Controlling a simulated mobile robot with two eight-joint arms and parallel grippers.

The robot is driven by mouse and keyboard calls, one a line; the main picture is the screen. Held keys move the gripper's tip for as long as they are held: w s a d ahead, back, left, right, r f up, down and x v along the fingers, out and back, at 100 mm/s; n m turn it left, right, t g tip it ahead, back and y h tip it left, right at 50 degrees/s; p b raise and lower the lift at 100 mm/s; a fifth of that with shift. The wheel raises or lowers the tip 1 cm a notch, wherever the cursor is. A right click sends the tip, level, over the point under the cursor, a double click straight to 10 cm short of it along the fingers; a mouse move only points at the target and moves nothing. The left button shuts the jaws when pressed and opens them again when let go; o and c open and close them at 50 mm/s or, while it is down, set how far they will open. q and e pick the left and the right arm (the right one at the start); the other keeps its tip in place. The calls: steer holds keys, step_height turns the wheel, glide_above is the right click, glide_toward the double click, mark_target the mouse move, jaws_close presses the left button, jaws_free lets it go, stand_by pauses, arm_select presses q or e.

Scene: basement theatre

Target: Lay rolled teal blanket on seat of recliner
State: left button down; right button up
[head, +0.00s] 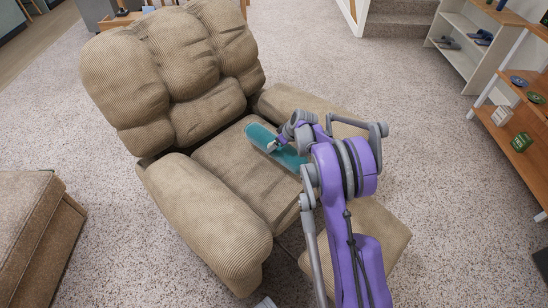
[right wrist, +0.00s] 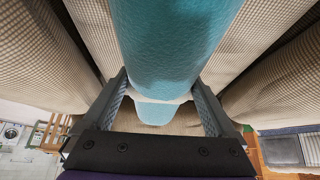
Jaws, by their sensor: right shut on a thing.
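The rolled teal blanket (head: 258,134) is over the seat of the tan corduroy recliner (head: 235,175), near its right armrest. My right gripper (head: 276,146) is shut on the blanket near its middle. In the right wrist view the blanket (right wrist: 175,45) runs between the two fingers of my right gripper (right wrist: 160,105), with a pale band across it. I cannot tell whether the blanket's underside touches the seat cushion. My right arm hides the blanket's near end and part of the right armrest. My left gripper is not in view.
The recliner's footrest (head: 385,235) extends toward me. A brown upholstered piece (head: 35,225) stands at the left. Shelves with small objects (head: 520,115) stand at the right, and carpeted steps (head: 400,20) are at the back. Speckled carpet (head: 110,200) lies open around the recliner.

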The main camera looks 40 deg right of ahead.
steer(key=shift+f+b, duration=0.55)
steer(key=shift+f, duration=2.1)
steer(key=shift+f, duration=0.15)
steer(key=o, duration=1.3)
